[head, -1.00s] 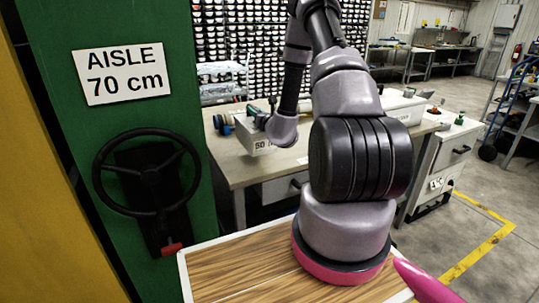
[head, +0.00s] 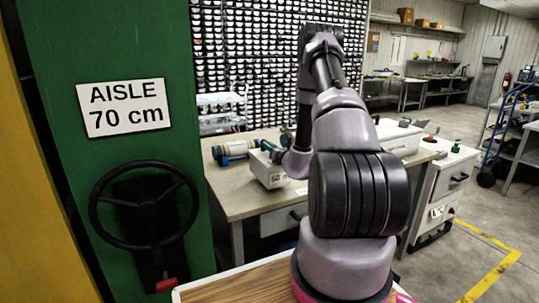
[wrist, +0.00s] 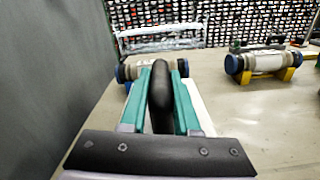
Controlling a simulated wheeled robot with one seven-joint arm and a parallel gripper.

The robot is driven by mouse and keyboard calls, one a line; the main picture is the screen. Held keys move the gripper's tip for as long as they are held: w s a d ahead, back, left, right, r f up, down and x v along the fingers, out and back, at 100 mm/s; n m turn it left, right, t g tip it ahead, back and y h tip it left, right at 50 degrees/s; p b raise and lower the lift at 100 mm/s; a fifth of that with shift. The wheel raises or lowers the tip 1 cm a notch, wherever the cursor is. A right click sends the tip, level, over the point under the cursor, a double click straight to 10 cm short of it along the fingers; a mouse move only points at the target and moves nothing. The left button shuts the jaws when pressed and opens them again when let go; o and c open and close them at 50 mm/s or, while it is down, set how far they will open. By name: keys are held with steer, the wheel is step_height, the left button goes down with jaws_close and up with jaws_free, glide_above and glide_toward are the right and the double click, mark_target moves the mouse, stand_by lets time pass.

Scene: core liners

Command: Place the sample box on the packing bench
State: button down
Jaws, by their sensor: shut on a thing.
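The sample box (head: 268,172) is a pale box with dark lettering on its front, seen over the near part of the packing bench (head: 235,200) in the head view. My gripper (head: 272,150) is at its top, partly hidden by my arm. In the wrist view my gripper (wrist: 160,75) has its two teal fingers closed on the box's dark handle. A strip of the pale box (wrist: 197,100) shows right of the fingers. I cannot tell whether the box touches the bench top.
A core liner tube with blue ends (wrist: 130,72) lies just beyond the fingers; another (wrist: 262,62) rests on yellow supports to the right. A larger white box (head: 398,140) stands at the bench's right. A green column (head: 60,40) with a handwheel (head: 98,215) rises at left.

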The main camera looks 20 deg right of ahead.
steer(key=shift+f, duration=1.45)
steer(key=c, duration=0.6)
jaws_free()
steer(key=shift+f, duration=0.15)
steer(key=shift+c, duration=0.2)
steer(key=shift+s, duration=0.1)
